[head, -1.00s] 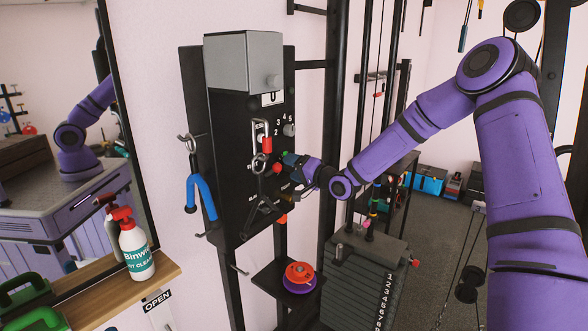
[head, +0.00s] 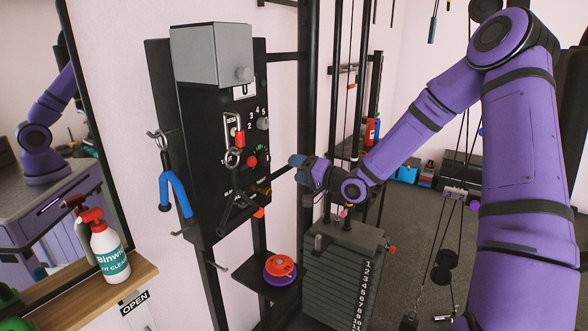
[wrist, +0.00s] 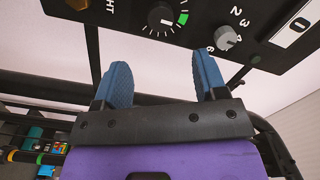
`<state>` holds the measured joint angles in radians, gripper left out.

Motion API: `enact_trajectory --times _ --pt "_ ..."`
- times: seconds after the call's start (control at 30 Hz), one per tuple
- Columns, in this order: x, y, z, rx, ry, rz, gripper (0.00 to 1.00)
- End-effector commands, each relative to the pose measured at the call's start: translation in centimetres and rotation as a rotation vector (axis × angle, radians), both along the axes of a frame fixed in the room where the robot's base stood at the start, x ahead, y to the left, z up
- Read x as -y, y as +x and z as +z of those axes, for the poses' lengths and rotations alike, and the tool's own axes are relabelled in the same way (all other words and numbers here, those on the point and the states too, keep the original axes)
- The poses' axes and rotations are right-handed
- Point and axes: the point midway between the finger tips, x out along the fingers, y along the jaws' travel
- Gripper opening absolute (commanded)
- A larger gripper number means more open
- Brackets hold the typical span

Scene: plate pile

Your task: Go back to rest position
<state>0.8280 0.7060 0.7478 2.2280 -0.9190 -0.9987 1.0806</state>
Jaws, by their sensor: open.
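My gripper (head: 299,162) is at the end of my purple arm, just right of a black control panel (head: 198,150) in the head view. In the wrist view my gripper (wrist: 163,78) shows two blue fingers spread apart with nothing between them. The panel, with its knobs, fills the top of the wrist view beyond the fingertips. The gripper appears clear of the panel in the head view. My arm is still stretched forward from the right side, bent at the elbow.
A weight stack (head: 340,270) stands below my forearm. A small shelf bears a red and purple disc (head: 280,269). Blue-handled cable grips (head: 176,190) hang left of the panel. A spray bottle (head: 110,253) stands on a wooden ledge. Black uprights (head: 313,100) stand behind the gripper.

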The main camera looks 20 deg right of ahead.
Motion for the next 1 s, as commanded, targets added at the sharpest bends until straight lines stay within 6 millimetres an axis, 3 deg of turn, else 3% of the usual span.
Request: enact_trajectory --times 0.47,0.77,1.0 --pt "-0.2 -0.1 0.0 -0.008 -0.037 -0.003 0.66" --pt "-0.8 -1.6 0.7 -0.109 -0.437 -0.054 0.66" --pt "0.1 -4.5 3.1 -0.2 -0.771 -0.116 0.66"
